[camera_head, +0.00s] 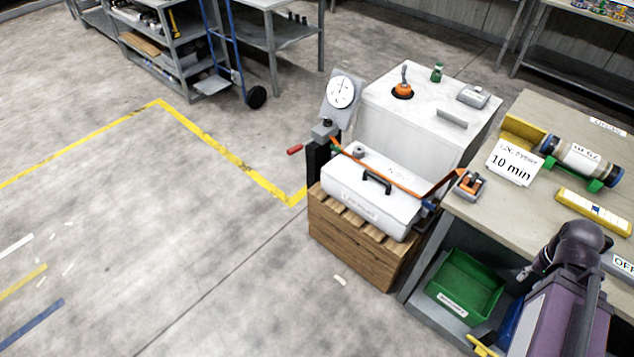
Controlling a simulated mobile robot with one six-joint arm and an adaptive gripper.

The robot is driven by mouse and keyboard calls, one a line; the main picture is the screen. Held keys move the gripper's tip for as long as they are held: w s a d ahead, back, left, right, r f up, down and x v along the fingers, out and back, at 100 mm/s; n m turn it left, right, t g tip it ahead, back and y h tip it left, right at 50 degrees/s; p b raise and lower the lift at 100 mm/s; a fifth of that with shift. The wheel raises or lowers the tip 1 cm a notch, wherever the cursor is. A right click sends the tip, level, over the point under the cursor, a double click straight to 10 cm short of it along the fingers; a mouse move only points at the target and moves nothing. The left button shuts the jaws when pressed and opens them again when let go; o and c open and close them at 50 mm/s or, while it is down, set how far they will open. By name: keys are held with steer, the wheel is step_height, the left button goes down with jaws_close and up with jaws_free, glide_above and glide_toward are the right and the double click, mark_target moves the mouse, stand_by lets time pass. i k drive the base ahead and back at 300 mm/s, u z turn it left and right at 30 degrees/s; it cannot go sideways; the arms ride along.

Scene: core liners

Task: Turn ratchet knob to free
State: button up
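An orange strap (402,186) runs over a white lidded case (366,203) with a black handle (376,182). The case rests on a slatted wooden crate (350,238). At the strap's right end, a small grey and orange block (469,185), which looks like the ratchet, sits at the table's left edge. Its knob and setting are too small to make out. A red-tipped lever (294,150) sticks out left from the dark post under the dial gauge (341,92). My purple and dark arm shows at lower right, apart from the strap. My gripper is not visible.
The table (527,219) holds a "10 min" card (513,162), a capped cylinder (580,160) and a yellow bar (593,211). A green bin (465,286) sits below. A white cabinet (416,130) stands behind the case.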

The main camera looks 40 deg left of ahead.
mark_target(327, 122)
steer(key=u, duration=0.95)
steer(key=k, duration=1.05)
steer(key=u, duration=0.35)
steer(key=i, duration=1)
steer(key=u, duration=0.05)
